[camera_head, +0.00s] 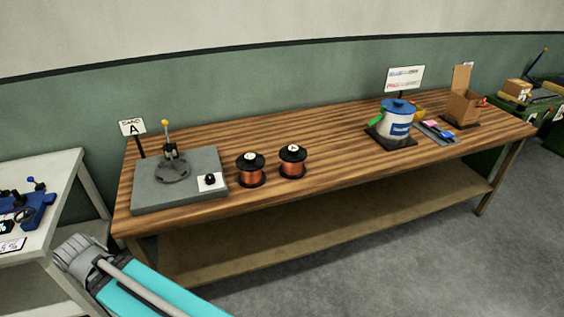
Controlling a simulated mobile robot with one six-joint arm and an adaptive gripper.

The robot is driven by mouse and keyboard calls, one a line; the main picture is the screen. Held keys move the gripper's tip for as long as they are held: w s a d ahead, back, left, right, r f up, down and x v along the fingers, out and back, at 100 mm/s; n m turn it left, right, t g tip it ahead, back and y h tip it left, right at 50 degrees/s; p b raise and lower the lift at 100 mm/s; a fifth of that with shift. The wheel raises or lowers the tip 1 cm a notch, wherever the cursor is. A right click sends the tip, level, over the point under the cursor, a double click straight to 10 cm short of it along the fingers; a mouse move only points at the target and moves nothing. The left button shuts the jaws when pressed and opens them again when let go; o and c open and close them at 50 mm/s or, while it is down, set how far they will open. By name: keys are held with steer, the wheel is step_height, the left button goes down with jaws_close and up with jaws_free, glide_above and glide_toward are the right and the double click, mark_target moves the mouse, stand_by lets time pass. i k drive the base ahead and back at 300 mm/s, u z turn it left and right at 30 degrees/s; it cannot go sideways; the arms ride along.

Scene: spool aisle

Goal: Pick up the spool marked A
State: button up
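Two copper-wound spools with black flanges stand upright, side by side and apart, on the wooden bench. One is the left spool (251,171); the other is the right spool (292,163), slightly farther back. Each has a small white label on its top, but the letters are too small to read with certainty, so I cannot tell which is marked A. A sign with a large A (132,128) stands at the bench's left end, behind a grey plate. My teal arm crosses the lower left, in front of the bench. My gripper is not recognisable in this view.
The grey plate (150,196) with an upright lever fixture (170,155) lies left of the spools. Bench space (335,150) right of them is clear up to a blue-lidded pot (397,120). An open cardboard box (463,106) stands farther right. A white table (60,185) is at left.

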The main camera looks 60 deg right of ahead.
mark_target(293, 167)
steer(key=u, duration=0.05)
steer(key=k, duration=1.4)
steer(key=z, duration=1.5)
steer(key=i, duration=0.75)
steer(key=z, duration=0.1)
